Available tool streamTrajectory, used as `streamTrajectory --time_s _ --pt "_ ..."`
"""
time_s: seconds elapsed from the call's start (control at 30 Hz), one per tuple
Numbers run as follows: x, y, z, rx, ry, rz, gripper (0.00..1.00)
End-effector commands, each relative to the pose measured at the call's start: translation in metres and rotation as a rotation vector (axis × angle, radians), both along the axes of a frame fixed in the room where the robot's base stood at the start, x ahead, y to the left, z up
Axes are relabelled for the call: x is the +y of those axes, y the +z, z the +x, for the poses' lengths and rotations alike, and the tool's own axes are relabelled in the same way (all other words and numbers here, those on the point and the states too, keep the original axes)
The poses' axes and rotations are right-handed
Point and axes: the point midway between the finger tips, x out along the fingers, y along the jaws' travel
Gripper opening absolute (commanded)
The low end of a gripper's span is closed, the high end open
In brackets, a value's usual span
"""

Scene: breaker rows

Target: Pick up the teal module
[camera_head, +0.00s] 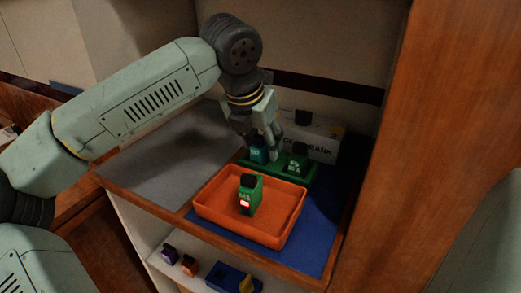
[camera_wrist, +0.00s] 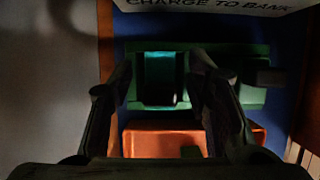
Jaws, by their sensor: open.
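The teal module (camera_head: 258,152) stands at the left end of a green rack (camera_head: 298,176) at the back of the shelf. In the wrist view the teal module (camera_wrist: 160,72) lies between the two fingers, with a dark part on its near side. My gripper (camera_head: 262,138) is over the teal module, pointing down, with its fingers apart. The fingers (camera_wrist: 162,95) also show on either side of it in the wrist view. I cannot tell whether they touch it. My gripper hides part of the module in the head view.
A green module (camera_head: 298,158) stands on the rack right of the teal one. An orange tray (camera_head: 205,205) in front holds a green module (camera_head: 250,196) with a red light. A white sign (camera_head: 325,145) stands behind. A lower shelf holds small modules and a blue rack (camera_head: 228,277).

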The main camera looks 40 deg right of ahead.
Motion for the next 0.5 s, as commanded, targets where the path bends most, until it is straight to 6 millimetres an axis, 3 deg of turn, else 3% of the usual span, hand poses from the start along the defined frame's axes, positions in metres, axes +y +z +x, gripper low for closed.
streamTrajectory --time_s 0.2,0.5 --pt "-0.0004 -0.0008 -0.0001 0.000 0.000 0.000 0.44" --pt "-0.0003 -0.0005 0.0000 0.000 0.000 0.000 0.24"
